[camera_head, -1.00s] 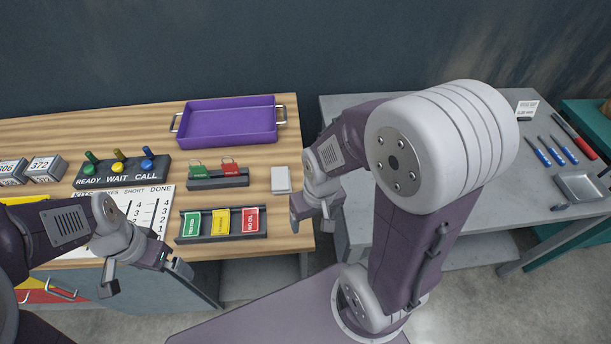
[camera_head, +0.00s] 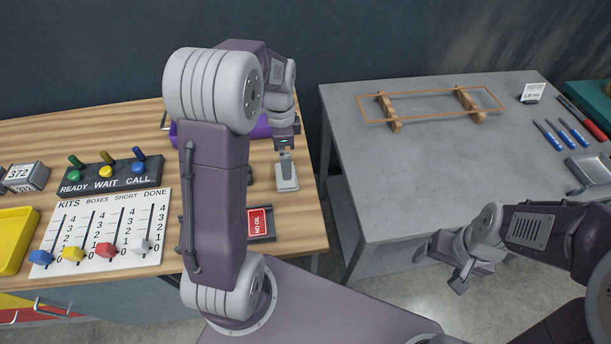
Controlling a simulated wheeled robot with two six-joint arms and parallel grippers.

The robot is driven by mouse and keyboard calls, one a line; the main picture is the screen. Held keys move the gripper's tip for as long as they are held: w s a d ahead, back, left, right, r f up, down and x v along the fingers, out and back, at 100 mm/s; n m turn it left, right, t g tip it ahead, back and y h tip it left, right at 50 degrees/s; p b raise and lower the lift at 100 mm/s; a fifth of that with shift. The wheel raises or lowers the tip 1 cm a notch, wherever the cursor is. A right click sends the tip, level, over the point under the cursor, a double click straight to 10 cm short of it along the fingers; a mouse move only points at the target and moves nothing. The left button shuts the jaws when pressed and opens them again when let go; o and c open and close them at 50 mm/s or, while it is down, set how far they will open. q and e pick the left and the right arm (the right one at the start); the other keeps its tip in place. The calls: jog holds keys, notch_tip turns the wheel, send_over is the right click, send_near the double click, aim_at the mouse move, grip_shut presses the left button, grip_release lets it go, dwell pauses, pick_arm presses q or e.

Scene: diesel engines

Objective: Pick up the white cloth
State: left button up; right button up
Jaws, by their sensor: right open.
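The white cloth (camera_head: 287,182) is a small, pale, flat pad on the wooden table, near its right edge. My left gripper (camera_head: 286,160) points down at it from above, and its tip overlaps the cloth's upper part in the picture. I cannot tell whether its fingers touch or hold the cloth, or whether they are apart. My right gripper (camera_head: 455,274) is open and empty, in front of the grey table, well away from the cloth.
A purple tray (camera_head: 258,131) stands behind, partly hidden by my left arm. The "NO OIL" sign rack (camera_head: 262,223) is close in front of the cloth. The grey table (camera_head: 400,180) bears a wooden frame (camera_head: 432,103) and several tools. A gap separates the two tables.

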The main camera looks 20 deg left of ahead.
pick_arm(q)
notch_tip(320, 180, down, 4)
jog(key=shift+s+a+r, duration=0.1)
jog(key=shift+r, duration=0.15)
jog(key=f, duration=0.5)
jog(key=shift+w+f, duration=0.2)
jog(key=shift+f, duration=0.1)
jog(key=c, duration=1.3)
jog(key=r, duration=0.2)
jog(key=d+r, duration=0.1)
jog(key=r, duration=0.1)
jog(key=shift+r, duration=0.35)
jog(key=shift+c, duration=0.2)
jog(key=d+r, duration=0.6)
jog(key=d, duration=0.5)
jog(key=shift+r, duration=0.2)
jog(key=shift+a, duration=0.1)
